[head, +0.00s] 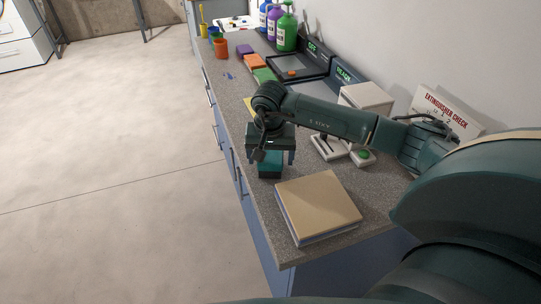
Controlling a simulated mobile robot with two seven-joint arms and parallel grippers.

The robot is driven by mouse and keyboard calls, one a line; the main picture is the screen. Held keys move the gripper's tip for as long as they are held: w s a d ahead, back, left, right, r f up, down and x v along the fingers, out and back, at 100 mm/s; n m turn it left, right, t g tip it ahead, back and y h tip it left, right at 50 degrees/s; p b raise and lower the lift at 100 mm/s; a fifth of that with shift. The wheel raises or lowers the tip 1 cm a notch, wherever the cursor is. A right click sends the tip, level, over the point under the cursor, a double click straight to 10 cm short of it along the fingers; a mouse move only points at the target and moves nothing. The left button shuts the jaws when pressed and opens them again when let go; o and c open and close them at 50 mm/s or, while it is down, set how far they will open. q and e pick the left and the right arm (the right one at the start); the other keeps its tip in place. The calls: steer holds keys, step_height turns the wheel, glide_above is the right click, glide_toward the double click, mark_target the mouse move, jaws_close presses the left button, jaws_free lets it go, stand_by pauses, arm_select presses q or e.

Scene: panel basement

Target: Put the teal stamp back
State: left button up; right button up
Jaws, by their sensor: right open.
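A small dark teal block (270,171), which looks like the teal stamp, sits on the grey speckled counter (244,140) near its left edge. My right gripper (273,160) points down over it, open, with one finger at each side of the block's upper part. The gripper body hides the top of the block, and I cannot tell whether the fingers touch it. My left gripper is not in view.
A thick tan book or box (318,203) lies close in front of the block. Behind are green (264,75), orange (256,61) and purple (245,50) blocks in a row. A white device (328,147) and a green-buttoned box (362,156) stand to the right.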

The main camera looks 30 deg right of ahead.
mark_target(270, 160)
steer(key=shift+r, duration=0.45)
arm_select(q)
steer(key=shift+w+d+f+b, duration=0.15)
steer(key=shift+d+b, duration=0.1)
steer(key=shift+b, duration=0.75)
arm_select(e)
step_height(270, 160, up, 11)
steer(key=s+a, duration=0.1)
steer(key=shift+s, duration=0.25)
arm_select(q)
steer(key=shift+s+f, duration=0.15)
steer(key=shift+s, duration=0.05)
